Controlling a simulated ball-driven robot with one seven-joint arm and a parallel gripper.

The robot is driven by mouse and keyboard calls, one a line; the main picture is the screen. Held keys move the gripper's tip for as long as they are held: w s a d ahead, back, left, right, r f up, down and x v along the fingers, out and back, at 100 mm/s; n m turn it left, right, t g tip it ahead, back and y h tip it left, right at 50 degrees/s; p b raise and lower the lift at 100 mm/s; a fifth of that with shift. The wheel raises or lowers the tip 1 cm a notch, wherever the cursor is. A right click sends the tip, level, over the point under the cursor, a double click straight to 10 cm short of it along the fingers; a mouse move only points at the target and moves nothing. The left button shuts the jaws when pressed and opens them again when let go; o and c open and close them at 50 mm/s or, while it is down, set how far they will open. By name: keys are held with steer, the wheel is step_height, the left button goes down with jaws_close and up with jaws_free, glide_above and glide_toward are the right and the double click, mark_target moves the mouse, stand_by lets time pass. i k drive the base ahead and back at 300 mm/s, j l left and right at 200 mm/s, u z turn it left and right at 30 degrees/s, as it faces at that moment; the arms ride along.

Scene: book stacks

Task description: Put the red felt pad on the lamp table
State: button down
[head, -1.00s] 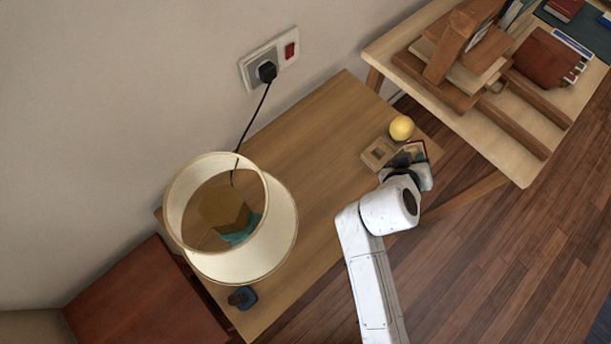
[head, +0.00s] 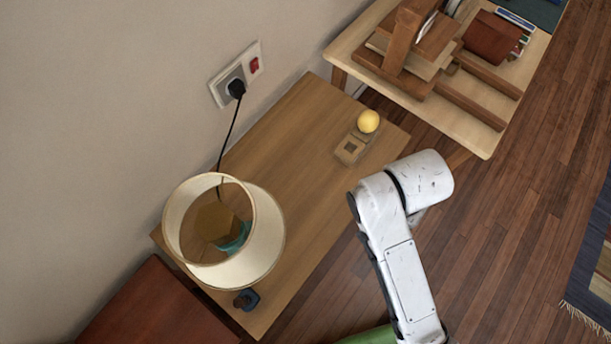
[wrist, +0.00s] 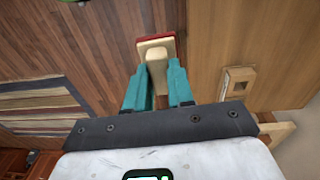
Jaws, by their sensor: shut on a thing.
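The red felt pad (wrist: 155,42) shows in the wrist view as a red edge on a pale wooden block with a knob. My gripper (wrist: 157,88) has its teal fingers shut on the pale knob. In the wrist view the pad is just off the table's edge, with floor on its left. The lamp table (head: 300,130) is a plain wooden table against the wall, with the lamp (head: 268,250) at its near left. In the head view my arm hides the gripper and pad.
A plug cord (head: 229,135) runs down to the lamp. A second table (head: 470,135) holds books and wooden pieces. The table's middle is clear.

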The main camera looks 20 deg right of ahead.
mark_target(318, 101)
steer(key=i, duration=1)
